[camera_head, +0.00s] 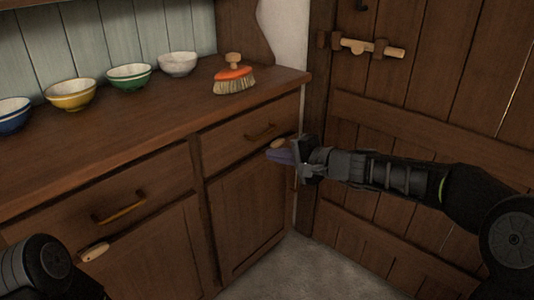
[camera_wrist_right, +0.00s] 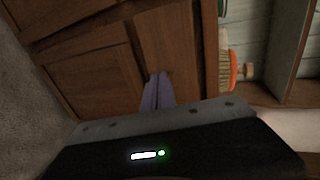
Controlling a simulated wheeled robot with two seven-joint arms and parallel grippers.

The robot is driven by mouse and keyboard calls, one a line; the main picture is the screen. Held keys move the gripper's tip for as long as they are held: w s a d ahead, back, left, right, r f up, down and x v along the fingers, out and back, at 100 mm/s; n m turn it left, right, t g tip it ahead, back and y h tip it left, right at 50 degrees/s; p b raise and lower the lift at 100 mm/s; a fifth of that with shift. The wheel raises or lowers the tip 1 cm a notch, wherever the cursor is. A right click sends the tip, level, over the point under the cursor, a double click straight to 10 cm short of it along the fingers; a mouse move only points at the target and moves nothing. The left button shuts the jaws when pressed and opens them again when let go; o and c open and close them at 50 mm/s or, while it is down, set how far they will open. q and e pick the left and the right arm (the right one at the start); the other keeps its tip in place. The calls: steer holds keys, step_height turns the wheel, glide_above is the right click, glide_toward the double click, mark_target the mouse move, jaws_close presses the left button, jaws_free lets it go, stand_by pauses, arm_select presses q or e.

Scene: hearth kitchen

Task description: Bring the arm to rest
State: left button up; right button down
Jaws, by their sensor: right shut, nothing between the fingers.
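My right gripper (camera_head: 272,156) is at the end of my right arm, which reaches in from the right of the head view. Its purple fingers are shut with nothing between them. It is in front of the dresser (camera_head: 248,210), just below the right drawer (camera_head: 252,135). The fingers (camera_wrist_right: 157,90) also show in the right wrist view, together and pointing at the dresser front. I cannot tell whether they touch it. Part of my left arm shows at the lower left of the head view, but its gripper is out of view.
The dresser top holds a blue bowl (camera_head: 13,116), a yellow bowl (camera_head: 70,96), a green bowl (camera_head: 129,78), a white bowl (camera_head: 177,65) and an orange brush (camera_head: 234,76). A plank door (camera_head: 440,130) with a wooden bolt (camera_head: 372,48) stands close behind my right arm. The floor (camera_head: 300,270) below is clear.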

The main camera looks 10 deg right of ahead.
stand_by(0.3)
steer(key=s+d+f+n+g+h, duration=0.15)
steer(key=s+f, duration=0.25)
steer(key=f, duration=0.6)
steer(key=s+d+f+g+h, duration=0.1)
steer(key=s+f+h, duration=0.2)
steer(key=f, duration=0.6)
steer(key=s+d+f+n+g+h, duration=0.15)
steer(key=s+f, duration=0.25)
steer(key=f, duration=0.6)
steer(key=s+a+f+n+g, duration=0.35)
steer(key=s+f, duration=0.55)
steer(key=s, duration=0.5)
steer(key=s+a+f+n+g, duration=0.2)
steer(key=s+a+f+g, duration=0.15)
steer(key=s+f, duration=0.85)
step_height(320, 180, up, 30)
steer(key=s+a+p, duration=0.2)
steer(key=p, duration=2.5)
steer(key=shift+s+r+t+y+p, duration=0.2)
steer(key=shift+s+t+y+p, duration=0.1)
steer(key=shift+s+y, duration=0.1)
steer(key=shift+w, duration=0.1)
